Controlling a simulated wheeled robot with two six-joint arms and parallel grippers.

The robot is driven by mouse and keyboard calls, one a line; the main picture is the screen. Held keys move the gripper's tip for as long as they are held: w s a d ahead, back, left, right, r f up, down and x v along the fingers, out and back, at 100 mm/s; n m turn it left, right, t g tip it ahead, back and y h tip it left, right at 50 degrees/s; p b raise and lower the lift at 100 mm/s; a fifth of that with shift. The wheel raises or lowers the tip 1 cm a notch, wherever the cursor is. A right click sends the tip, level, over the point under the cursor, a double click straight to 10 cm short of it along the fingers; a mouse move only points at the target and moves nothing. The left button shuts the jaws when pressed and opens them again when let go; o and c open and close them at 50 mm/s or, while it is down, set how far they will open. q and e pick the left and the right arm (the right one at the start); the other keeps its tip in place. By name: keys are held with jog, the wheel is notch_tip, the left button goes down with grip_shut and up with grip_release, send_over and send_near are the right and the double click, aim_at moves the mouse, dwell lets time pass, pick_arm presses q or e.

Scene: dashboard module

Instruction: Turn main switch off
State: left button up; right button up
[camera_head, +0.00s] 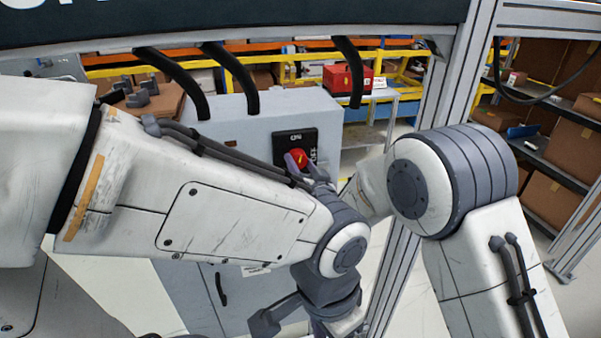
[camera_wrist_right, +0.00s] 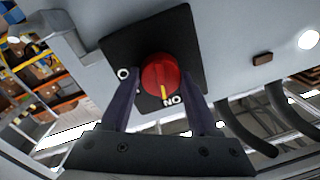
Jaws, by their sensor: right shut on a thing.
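The main switch is a red rotary knob (camera_head: 299,157) on a black plate (camera_head: 283,139), set on the front of a grey cabinet. In the right wrist view the knob (camera_wrist_right: 160,75) has its yellow mark beside the letters that read ON upside down; a round O mark is at the plate's left. My right gripper (camera_head: 296,164) is at the switch, shut on the knob, with one dark finger on each side; it also shows in the right wrist view (camera_wrist_right: 152,80). My left gripper (camera_head: 305,322) hangs low before the cabinet, its fingers apart and empty.
The grey cabinet (camera_head: 240,125) has black hoses (camera_head: 235,72) entering its top. A metal frame post (camera_head: 440,90) stands right of it. Behind are shelves with boxes (camera_head: 550,125) and a red case (camera_head: 347,80). My left forearm covers much of the cabinet front.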

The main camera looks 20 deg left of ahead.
jog(key=m+b, duration=0.5)
jog(key=b, duration=0.2)
jog(key=m+b, duration=0.4)
jog(key=b, duration=0.3)
jog(key=f+m+t+b, duration=0.1)
jog(key=m+b, duration=0.4)
jog(key=b, duration=0.2)
jog(key=shift+m, duration=0.3)
jog(key=shift+r+m+h+b, duration=0.25)
jog(key=shift+m+h+b, duration=0.05)
jog(key=shift+m+b, duration=0.85)
jog(key=o, duration=1.4)
